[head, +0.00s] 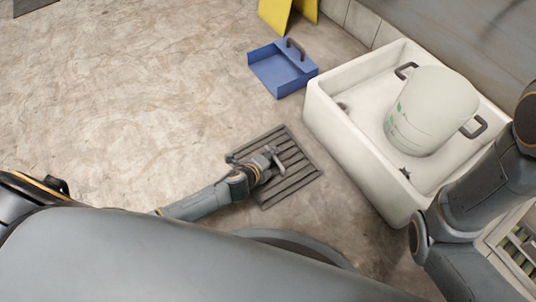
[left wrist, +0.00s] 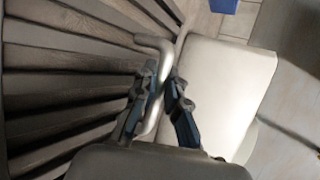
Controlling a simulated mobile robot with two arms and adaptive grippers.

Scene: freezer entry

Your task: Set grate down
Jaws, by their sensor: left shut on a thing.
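The dark slatted grate (head: 297,183) is left of the white sink in the head view. Its slats (left wrist: 60,85) fill the left of the left wrist view. My left gripper (head: 272,160) is over the middle of the grate. In the left wrist view its blue-grey fingers (left wrist: 160,92) are shut on the bent metal handle (left wrist: 153,42) of the grate. I cannot tell whether the grate touches the floor or hangs just above it. My right gripper is not in view; only my right arm shows at the right of the head view.
A white sink (head: 315,105) holding a pale bucket (head: 435,100) stands right of the grate. A blue dustpan (head: 280,72) and a yellow sign (head: 275,12) are behind. A light frame with dark bars (head: 515,250) shows at lower right. Bare floor (head: 130,100) lies open to the left.

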